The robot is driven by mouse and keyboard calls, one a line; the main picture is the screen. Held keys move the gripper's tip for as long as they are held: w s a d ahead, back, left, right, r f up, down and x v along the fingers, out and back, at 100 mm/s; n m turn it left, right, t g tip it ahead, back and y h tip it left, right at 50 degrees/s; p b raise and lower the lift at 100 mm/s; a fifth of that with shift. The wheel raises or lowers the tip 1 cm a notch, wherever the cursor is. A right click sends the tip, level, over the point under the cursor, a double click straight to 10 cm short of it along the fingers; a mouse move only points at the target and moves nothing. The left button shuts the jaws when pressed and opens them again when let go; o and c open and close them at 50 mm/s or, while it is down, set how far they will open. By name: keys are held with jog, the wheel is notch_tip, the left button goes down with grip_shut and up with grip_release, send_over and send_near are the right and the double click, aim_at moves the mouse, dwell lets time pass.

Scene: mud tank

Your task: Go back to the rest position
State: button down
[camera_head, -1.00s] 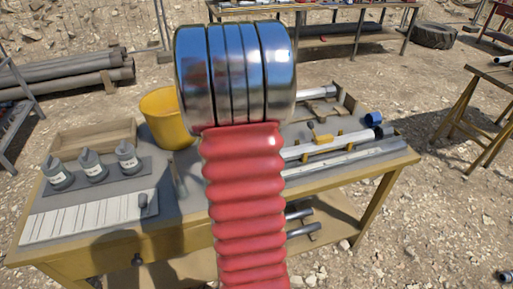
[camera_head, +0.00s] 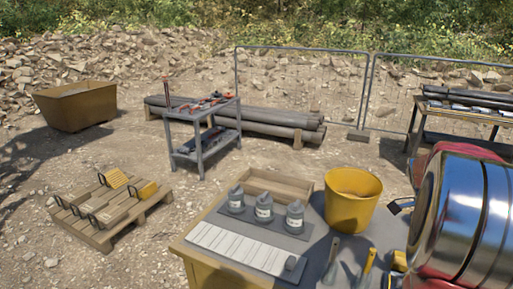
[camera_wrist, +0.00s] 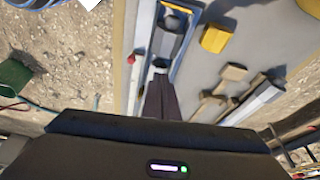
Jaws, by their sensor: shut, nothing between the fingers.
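My gripper (camera_wrist: 162,100) shows in the wrist view with its dark fingers together and nothing between them. It is over the edge of a workbench, near a blue-edged part (camera_wrist: 182,20) with a grey piece inside. I cannot tell whether the fingers touch anything. In the head view, my red and chrome arm fills the right edge, and the gripper itself cannot be made out. The workbench (camera_head: 205,240) stands at the lower right there.
The bench carries a yellow bucket (camera_head: 352,205), a wooden tray (camera_head: 285,187), several grey bottles (camera_head: 264,207) and a white strip panel (camera_head: 236,246). A pallet (camera_head: 105,232), a tool trolley (camera_head: 203,125) and a skip (camera_head: 80,105) stand left. Open gravel lies between them.

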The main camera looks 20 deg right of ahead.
jog(key=w+a+r+n+t+y, duration=0.1)
jog(key=w+a+n+t, duration=0.1)
jog(key=a+n, duration=0.85)
jog(key=w+a+n+t, duration=0.25)
jog(key=a+n, duration=0.45)
jog(key=a, duration=0.6)
jog(key=s+a+r+n+t+y, duration=0.1)
jog(key=a+n, duration=0.3)
jog(key=a, duration=0.6)
jog(key=s+a+r+n+t+y, duration=0.1)
jog(key=a+r+n, duration=0.3)
jog(key=a, duration=0.7)
jog(key=shift+s+a+r+t, duration=0.2)
jog(key=shift+s+r+t, duration=0.05)
jog(key=shift+t, duration=0.5)
